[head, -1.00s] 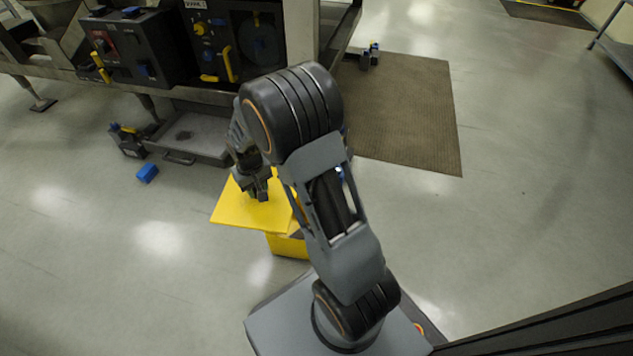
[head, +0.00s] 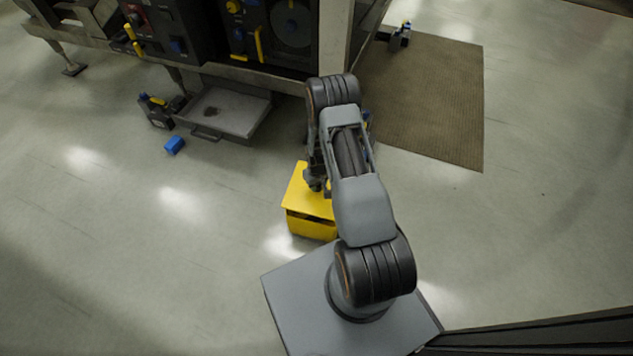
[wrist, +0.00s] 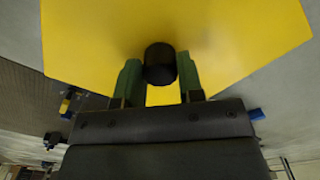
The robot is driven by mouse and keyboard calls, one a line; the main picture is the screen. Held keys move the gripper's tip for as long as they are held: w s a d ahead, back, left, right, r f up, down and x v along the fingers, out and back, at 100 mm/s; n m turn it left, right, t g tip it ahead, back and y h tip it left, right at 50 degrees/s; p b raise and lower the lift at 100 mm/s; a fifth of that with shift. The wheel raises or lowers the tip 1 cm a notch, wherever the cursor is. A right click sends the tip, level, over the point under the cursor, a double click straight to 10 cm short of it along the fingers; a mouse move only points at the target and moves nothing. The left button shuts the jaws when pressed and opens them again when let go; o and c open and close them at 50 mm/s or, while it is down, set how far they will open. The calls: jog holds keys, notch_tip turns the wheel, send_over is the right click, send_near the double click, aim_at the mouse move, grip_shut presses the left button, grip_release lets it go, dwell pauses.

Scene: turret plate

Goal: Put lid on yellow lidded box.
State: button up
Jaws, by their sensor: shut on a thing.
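The yellow lid (head: 297,194) is a flat plate with a dark knob (wrist: 160,64). The yellow box (head: 311,225) stands on the floor in front of my base, directly below the lid in the head view. The lid lies over the box's top, with a dark line between them at the front; I cannot tell whether it is fully seated. My gripper (wrist: 160,70) is shut on the lid's knob, with a green finger on each side. In the head view, my arm hides the right part of the lid and box.
A bench with dark control panels (head: 225,40) stands at the back, with a grey tray (head: 229,110) below it. A blue block (head: 174,145) and a dark tool-like object (head: 156,112) lie left. A brown mat (head: 430,100) lies right. The floor left of the box is clear.

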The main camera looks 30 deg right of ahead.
aim_at(318, 192)
notch_tip(318, 192, down, 6)
jog(key=b, duration=0.4)
jog(key=shift+r, duration=0.1)
jog(key=shift+b, duration=0.5)
dwell(2.3)
dwell(0.3)
jog(key=o, duration=1.6)
jog(key=shift+r+p, duration=2.5)
jog(key=shift+r, duration=0.9)
